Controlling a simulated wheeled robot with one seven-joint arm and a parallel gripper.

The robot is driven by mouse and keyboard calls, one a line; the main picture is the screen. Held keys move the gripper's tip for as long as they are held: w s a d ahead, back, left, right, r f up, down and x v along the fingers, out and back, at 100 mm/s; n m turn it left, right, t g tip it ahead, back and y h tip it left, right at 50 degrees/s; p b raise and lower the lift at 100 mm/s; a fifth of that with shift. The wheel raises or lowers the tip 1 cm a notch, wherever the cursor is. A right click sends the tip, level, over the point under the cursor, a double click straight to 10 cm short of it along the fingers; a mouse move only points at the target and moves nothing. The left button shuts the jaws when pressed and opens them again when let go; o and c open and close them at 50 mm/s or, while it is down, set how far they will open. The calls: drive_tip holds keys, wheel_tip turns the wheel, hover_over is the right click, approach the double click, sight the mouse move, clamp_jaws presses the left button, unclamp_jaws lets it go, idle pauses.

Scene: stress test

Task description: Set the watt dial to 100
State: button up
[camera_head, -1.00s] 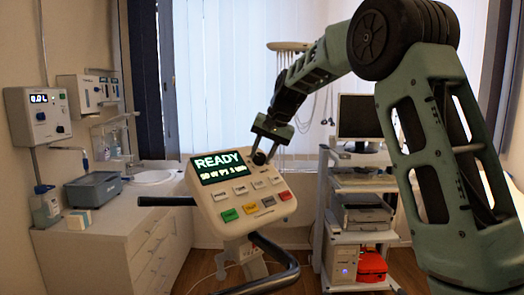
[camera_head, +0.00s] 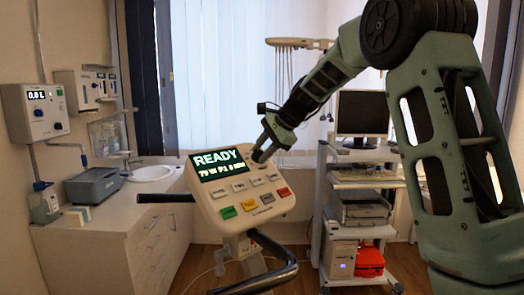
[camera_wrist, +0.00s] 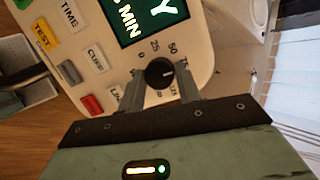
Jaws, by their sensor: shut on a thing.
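The bike console (camera_head: 232,215) is a cream panel with a dark screen (camera_head: 217,165) reading READY.
Colored buttons (camera_head: 250,205) lie on the panel below the dial. Black handlebars (camera_head: 275,275) stick out around the console. A cart (camera_head: 320,225) with a monitor (camera_head: 362,113) stands behind at the right. A sink counter (camera_head: 110,225) is at the left.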

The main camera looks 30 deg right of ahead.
drive_tip(key=m, duration=0.3)
drive_tip(key=shift+s+d+m+t, duration=0.1)
drive_tip(key=shift+m+t, duration=0.3)
drive_tip(key=shift+f+m+t, duration=0.1)
drive_tip(key=shift+m+t, duration=0.4)
drive_tip(key=shift+m, duration=1.4)
drive_tip(key=o, duration=1)
drive_tip(key=shift+c, duration=0.2)
drive_tip(key=shift+s, duration=0.1)
drive_tip(key=b+v, duration=0.3)
drive_tip(key=v, duration=1.4)
drive_tip(key=shift+s, duration=0.2)
